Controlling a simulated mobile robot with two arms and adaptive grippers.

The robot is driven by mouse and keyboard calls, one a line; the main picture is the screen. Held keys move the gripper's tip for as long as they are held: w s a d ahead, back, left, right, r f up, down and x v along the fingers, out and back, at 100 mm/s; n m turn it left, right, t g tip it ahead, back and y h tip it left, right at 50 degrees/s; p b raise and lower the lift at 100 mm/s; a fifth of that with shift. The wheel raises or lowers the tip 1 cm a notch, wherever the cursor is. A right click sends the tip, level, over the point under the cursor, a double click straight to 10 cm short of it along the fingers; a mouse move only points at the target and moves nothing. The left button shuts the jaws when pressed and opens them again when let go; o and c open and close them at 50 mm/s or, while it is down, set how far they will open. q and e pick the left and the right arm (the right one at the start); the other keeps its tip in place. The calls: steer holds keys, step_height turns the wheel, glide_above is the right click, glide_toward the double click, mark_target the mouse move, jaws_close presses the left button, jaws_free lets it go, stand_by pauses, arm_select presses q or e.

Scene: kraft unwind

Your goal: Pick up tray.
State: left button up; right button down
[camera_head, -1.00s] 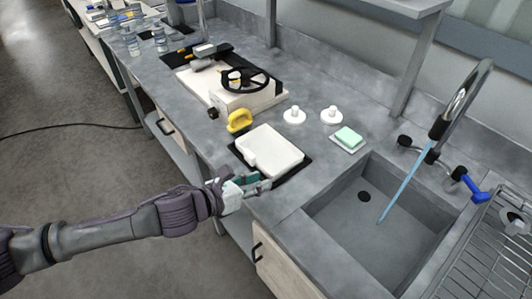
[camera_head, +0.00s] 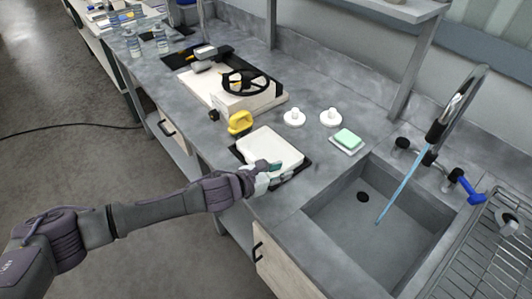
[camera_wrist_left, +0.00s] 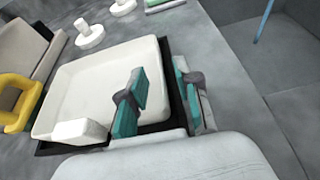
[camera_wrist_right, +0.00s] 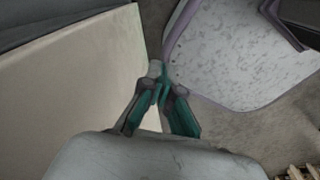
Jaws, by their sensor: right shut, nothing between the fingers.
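The white tray (camera_head: 270,143) lies on a black mat (camera_head: 302,164) on the counter, left of the sink. In the left wrist view the shallow tray (camera_wrist_left: 80,88) has a white block (camera_wrist_left: 80,131) at its near edge. My left gripper (camera_head: 272,172) is at the tray's near right corner. In the left wrist view it is open (camera_wrist_left: 163,88), one finger over the tray and the other outside its right edge, above the mat. Contact cannot be told. My right gripper (camera_wrist_right: 160,84) is shut and empty, away from the tray, beside a pale panel.
A yellow-handled object (camera_head: 240,122) stands close to the tray's left. Two white knobbed discs (camera_head: 294,117) and a green sponge (camera_head: 348,137) on a dish are behind it. The sink (camera_head: 375,215) opens on the right. A black handwheel device (camera_head: 246,85) stands farther left.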

arm_select(q)
steer(key=shift+x, duration=1.55)
steer(key=shift+r, duration=0.1)
steer(key=shift+c, duration=0.3)
jaws_close()
